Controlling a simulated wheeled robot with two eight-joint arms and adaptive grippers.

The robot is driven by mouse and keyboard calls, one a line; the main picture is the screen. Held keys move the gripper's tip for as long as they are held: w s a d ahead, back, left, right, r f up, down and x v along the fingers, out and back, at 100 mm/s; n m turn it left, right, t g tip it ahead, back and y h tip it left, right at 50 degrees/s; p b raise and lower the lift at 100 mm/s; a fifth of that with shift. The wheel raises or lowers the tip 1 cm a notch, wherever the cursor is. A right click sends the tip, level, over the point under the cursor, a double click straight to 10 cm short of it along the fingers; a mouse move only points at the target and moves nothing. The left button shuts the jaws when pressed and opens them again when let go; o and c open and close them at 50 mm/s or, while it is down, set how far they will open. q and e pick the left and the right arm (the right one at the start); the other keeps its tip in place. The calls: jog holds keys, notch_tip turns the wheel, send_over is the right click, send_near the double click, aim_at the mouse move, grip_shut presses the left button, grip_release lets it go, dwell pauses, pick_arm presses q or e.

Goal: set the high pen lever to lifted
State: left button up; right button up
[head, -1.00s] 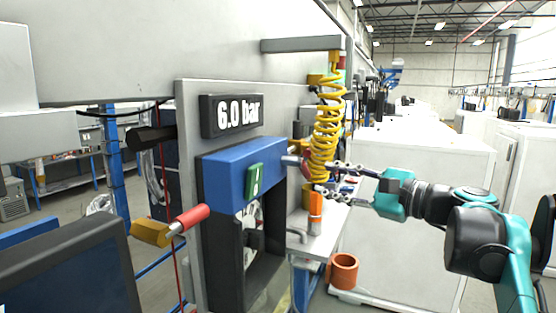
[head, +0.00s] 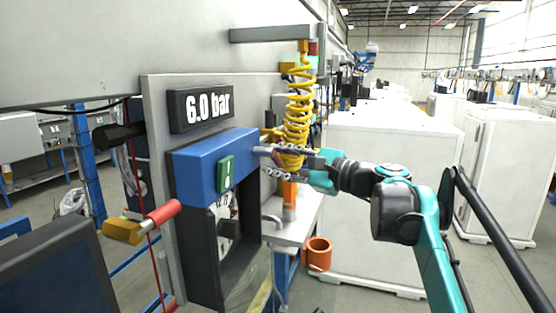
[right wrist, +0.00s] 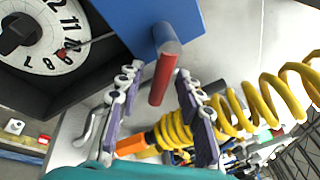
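A lever on the right side of the blue box (head: 215,165) has a grey shaft (right wrist: 165,37) and a red handle (right wrist: 161,80), which hangs down at a slant in the right wrist view. I take it for the high pen lever; no label on it is readable. My right gripper (head: 275,163) is at the lever in the head view. In the right wrist view the gripper (right wrist: 158,110) is open, its two purple-padded fingers apart, one on each side of the handle's lower end. I see no clear contact. My left gripper is not in view.
A white dial (right wrist: 45,35) sits in the dark frame below the box. A coiled yellow hose (head: 298,110) hangs close behind the right fingers. An orange-and-grey part (head: 290,195) stands on the shelf below.

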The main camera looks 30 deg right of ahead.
jog(key=shift+w+a, duration=0.1)
jog(key=shift+w, duration=0.05)
grip_shut()
jog(key=n, duration=0.2)
jog(key=r+n+t, duration=0.1)
jog(key=shift+w+d+n+y, duration=0.25)
jog(key=shift+d+n+y, duration=0.05)
jog(key=shift+n+y, duration=0.1)
jog(key=shift+d+r+n+y, duration=0.1)
jog(key=shift+r+n+y, duration=0.3)
jog(key=shift+n, duration=0.75)
jog(key=shift+r+n+y, duration=0.3)
jog(key=shift+r+n, duration=0.05)
jog(key=shift+n, duration=0.8)
grip_release()
